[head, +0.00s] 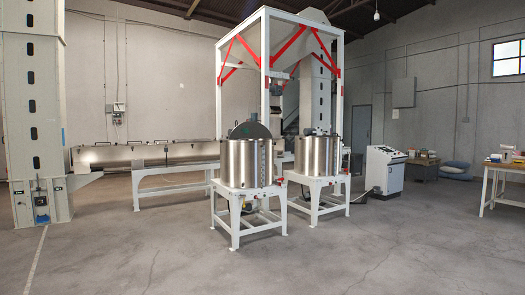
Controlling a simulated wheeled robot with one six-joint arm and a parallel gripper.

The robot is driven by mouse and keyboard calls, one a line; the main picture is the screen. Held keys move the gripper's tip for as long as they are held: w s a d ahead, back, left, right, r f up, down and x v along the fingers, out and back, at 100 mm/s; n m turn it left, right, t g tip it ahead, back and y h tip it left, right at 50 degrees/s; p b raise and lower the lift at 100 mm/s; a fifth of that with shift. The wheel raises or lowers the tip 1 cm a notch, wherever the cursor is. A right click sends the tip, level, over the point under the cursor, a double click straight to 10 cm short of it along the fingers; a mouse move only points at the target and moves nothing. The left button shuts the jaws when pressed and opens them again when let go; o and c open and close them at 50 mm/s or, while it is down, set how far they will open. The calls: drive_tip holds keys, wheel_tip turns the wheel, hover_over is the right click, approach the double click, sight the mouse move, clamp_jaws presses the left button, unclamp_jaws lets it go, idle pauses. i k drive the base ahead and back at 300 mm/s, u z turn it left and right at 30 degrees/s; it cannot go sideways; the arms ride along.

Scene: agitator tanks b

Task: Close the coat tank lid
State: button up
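Two steel tanks stand side by side near the middle of the head view, each on a white frame. The left tank (240,163) has a dark, rounded lid (249,130) standing up above its rim, so it looks open. The right tank (317,157) shows no raised lid; its top is too small to tell whether it is covered. I can read no label saying which is the coat tank. My gripper is not in view, and both tanks are some distance away across the floor.
A tall white frame with red braces (263,60) rises behind the tanks. A long steel trough (150,154) lies behind left, beside a pale column (35,115). A white control cabinet (384,171) and a table (503,168) stand right. The concrete floor (300,255) in front is clear.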

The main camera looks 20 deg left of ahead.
sight(250, 129)
drive_tip(key=u, duration=0.65)
drive_tip(key=i, duration=1.2)
drive_tip(key=u, duration=1.2)
drive_tip(key=i, duration=2.1)
drive_tip(key=u, duration=0.6)
drive_tip(key=i, duration=4.35)
drive_tip(key=z, duration=0.35)
drive_tip(key=i, duration=1.5)
drive_tip(key=z, duration=1.4)
drive_tip(key=i, duration=0.9)
drive_tip(key=z, duration=1.6)
drive_tip(key=i, duration=0.85)
drive_tip(key=z, duration=0.4)
